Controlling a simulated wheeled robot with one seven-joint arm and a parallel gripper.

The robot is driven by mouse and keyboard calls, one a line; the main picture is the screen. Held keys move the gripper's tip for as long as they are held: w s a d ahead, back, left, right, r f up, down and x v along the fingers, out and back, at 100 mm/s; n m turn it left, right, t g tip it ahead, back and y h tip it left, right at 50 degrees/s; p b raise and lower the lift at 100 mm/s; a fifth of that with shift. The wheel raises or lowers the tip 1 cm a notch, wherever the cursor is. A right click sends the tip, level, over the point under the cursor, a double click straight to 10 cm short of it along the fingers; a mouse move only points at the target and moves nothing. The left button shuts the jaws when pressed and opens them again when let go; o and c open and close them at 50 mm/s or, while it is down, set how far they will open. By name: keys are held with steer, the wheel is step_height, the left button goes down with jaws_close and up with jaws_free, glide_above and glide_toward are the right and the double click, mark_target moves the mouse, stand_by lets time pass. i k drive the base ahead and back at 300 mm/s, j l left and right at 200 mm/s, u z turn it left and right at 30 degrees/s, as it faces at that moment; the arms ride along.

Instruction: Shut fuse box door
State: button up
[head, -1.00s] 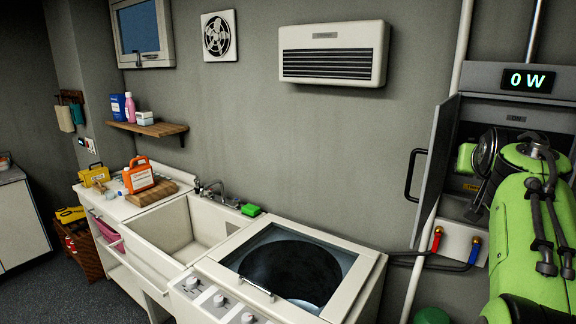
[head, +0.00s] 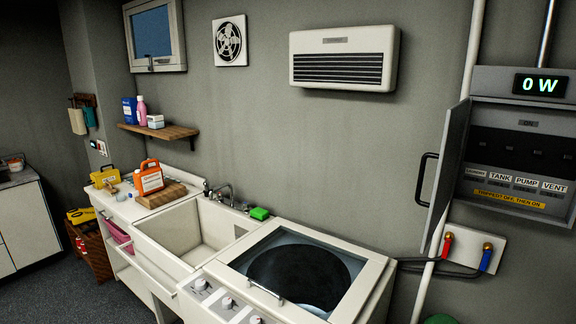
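The fuse box (head: 518,160) hangs on the wall at the right, under a display reading 0 W (head: 540,84). Its grey door (head: 450,170) stands open, swung out on the left side of the box, with a black handle (head: 424,178) on its left. Inside, a row of labels reads TANK, PUMP and VENT, with a partly legible one at the left. A yellow strip (head: 508,198) runs below them. My gripper and arm are outside the head view.
Red and blue valves (head: 486,257) on pipes sit just below the box. A white washer (head: 300,272) with a round lid and a sink (head: 185,235) stand to the left. A white vertical pipe (head: 462,100) runs beside the door.

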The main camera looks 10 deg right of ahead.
mark_target(455, 119)
steer(key=i+j+z, duration=0.15)
steer(key=j+z, duration=0.25)
steer(key=i+j+z, duration=0.1)
steer(key=z, duration=0.35)
steer(key=j+z, duration=0.85)
steer(key=k+j+z, duration=0.1)
steer(key=j+z, duration=0.3)
steer(key=l, duration=0.1)
